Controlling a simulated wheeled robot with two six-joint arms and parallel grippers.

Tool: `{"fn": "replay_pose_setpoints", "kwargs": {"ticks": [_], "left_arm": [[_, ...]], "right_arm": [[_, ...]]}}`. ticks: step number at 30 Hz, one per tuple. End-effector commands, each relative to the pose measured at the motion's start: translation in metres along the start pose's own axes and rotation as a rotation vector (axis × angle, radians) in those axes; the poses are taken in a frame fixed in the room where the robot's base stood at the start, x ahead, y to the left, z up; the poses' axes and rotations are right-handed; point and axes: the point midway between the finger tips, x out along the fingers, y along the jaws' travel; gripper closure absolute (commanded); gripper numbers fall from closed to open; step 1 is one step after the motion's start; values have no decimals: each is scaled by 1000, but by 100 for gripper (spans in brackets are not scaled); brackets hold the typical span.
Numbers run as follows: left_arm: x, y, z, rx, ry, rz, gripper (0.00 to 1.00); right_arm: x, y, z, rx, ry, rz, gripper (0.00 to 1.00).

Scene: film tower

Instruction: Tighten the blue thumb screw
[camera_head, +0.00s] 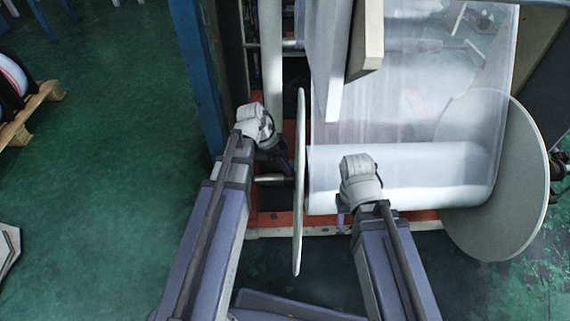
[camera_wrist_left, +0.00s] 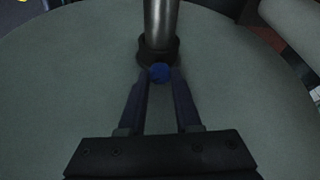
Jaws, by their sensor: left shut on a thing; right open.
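The blue thumb screw (camera_wrist_left: 159,73) shows in the left wrist view, on a black collar (camera_wrist_left: 158,52) around a metal shaft (camera_wrist_left: 160,20). My left gripper (camera_wrist_left: 160,80) is shut on the screw, one finger on each side of it. Behind it is the face of a grey round disc (camera_wrist_left: 60,80). In the head view my left gripper (camera_head: 284,165) is at the left side of the upright disc (camera_head: 299,235), by the shaft; the screw cannot be made out there. My right gripper (camera_head: 341,215) is open beside the film roll (camera_head: 430,165), its fingers mostly hidden by its wrist.
A second large disc (camera_head: 500,180) stands at the roll's right end. Clear film (camera_head: 420,100) hangs above the roll. A blue post (camera_head: 196,70) stands left of the machine. A pallet (camera_head: 30,112) lies at far left, with open green floor between.

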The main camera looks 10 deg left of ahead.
Motion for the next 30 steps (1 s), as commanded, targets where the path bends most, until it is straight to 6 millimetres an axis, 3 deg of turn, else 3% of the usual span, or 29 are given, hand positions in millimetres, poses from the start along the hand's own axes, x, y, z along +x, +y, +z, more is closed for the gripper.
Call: {"fn": "replay_pose_setpoints", "kwargs": {"ticks": [11,30], "left_arm": [[0,-2,0,67,-1,29,100],[1,-8,-3,576,-1,240,100]], "right_arm": [[0,0,0,0,0,0,50],[0,0,0,0,0,0,50]]}}
